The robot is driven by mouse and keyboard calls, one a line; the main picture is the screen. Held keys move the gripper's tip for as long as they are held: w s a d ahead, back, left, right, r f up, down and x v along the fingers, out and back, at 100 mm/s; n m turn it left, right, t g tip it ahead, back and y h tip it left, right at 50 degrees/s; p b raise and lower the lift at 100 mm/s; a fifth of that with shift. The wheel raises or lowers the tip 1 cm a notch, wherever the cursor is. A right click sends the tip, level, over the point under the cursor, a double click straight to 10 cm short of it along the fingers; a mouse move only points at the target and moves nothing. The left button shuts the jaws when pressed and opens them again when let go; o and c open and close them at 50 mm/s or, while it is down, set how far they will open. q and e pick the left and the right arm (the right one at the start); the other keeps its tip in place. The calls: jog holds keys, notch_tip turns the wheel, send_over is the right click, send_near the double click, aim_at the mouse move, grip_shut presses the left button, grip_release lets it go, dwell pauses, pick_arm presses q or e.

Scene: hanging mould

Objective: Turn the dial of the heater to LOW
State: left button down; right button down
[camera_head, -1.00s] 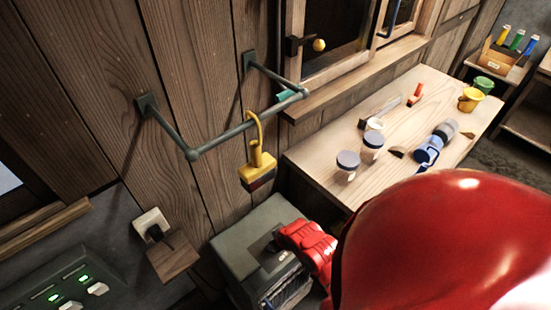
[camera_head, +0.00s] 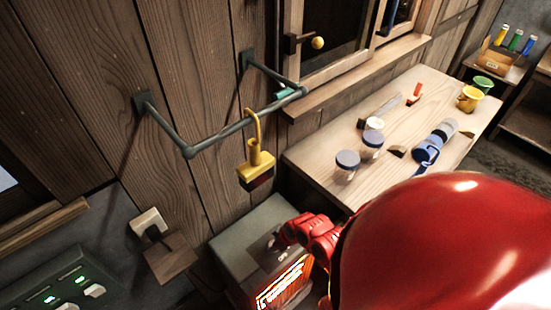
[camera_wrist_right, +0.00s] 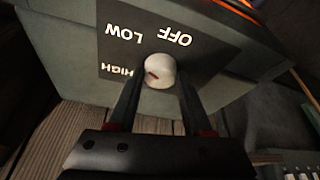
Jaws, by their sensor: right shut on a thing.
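The heater (camera_head: 247,230) is a grey box below the wooden wall, its front grille (camera_head: 285,285) glowing orange. In the right wrist view, its dark label plate (camera_wrist_right: 112,52) reads OFF, LOW and HIGH around a white dial (camera_wrist_right: 161,68). A red mark on the dial sits at its left side, towards HIGH; its exact setting is hard to tell. My right gripper (camera_wrist_right: 157,88) has a finger on either side of the dial and is shut on it. In the head view my red right wrist (camera_head: 312,232) is at the heater's top and hides part of it. My left gripper is not in view.
A wall socket (camera_head: 148,224) and a switch panel (camera_head: 65,290) are at left.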

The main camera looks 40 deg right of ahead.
jog(key=shift+c, duration=1.6)
grip_release()
jog(key=p+v, duration=0.5)
jog(key=v, duration=1.2)
jog(key=shift+r, duration=0.25)
